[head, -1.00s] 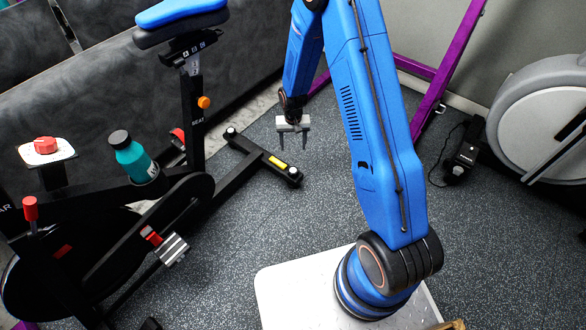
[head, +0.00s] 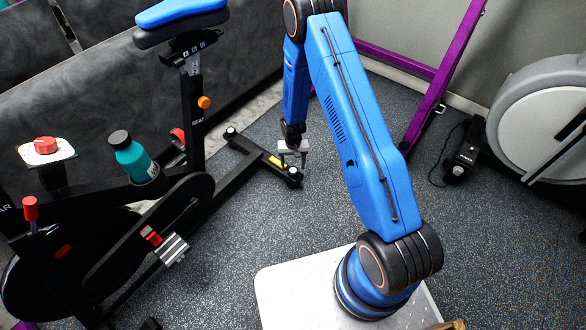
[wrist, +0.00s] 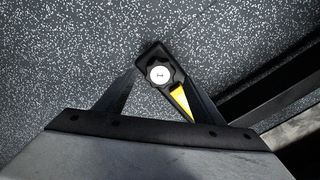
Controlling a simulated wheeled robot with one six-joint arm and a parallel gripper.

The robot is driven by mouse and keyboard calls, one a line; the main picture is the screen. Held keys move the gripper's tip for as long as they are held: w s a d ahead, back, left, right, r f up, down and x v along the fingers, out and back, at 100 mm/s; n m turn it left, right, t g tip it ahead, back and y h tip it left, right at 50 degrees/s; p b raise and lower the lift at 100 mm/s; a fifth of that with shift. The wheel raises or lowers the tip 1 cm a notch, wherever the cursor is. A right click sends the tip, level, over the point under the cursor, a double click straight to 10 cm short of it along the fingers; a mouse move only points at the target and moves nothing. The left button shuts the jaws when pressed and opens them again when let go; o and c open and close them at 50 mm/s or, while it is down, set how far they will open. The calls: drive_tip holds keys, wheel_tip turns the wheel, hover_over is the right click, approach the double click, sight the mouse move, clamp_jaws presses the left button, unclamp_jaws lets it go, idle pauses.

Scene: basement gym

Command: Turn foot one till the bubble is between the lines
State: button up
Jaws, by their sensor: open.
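Foot one is a dark lobed knob with a white marked disc (wrist: 160,75) on its top. It sits at the near end of the exercise bike's rear black bar (head: 240,145), and the foot also shows in the head view (head: 296,181). A yellow level vial (wrist: 182,99) lies on the bar beside it, partly covered by a finger in the wrist view; bubble and lines are too small to make out. My gripper (head: 293,164) points down above the foot, open and empty. In the wrist view its fingers appear on either side of the foot; contact cannot be told.
The bike's frame (head: 190,115), with a blue seat (head: 180,12) and teal bottle (head: 134,160), stands left of my arm. A purple frame (head: 430,105) and a grey-white wheel-shaped machine (head: 545,120) are at the right. Speckled floor (head: 480,240) is free between.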

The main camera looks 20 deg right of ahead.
sight(293, 177)
drive_tip(key=shift+f, duration=1.4)
drive_tip(key=c, duration=1)
drive_tip(key=shift+c, duration=0.2)
drive_tip(key=shift+n, duration=0.3)
drive_tip(key=n, duration=0.3)
drive_tip(key=shift+n, duration=2.5)
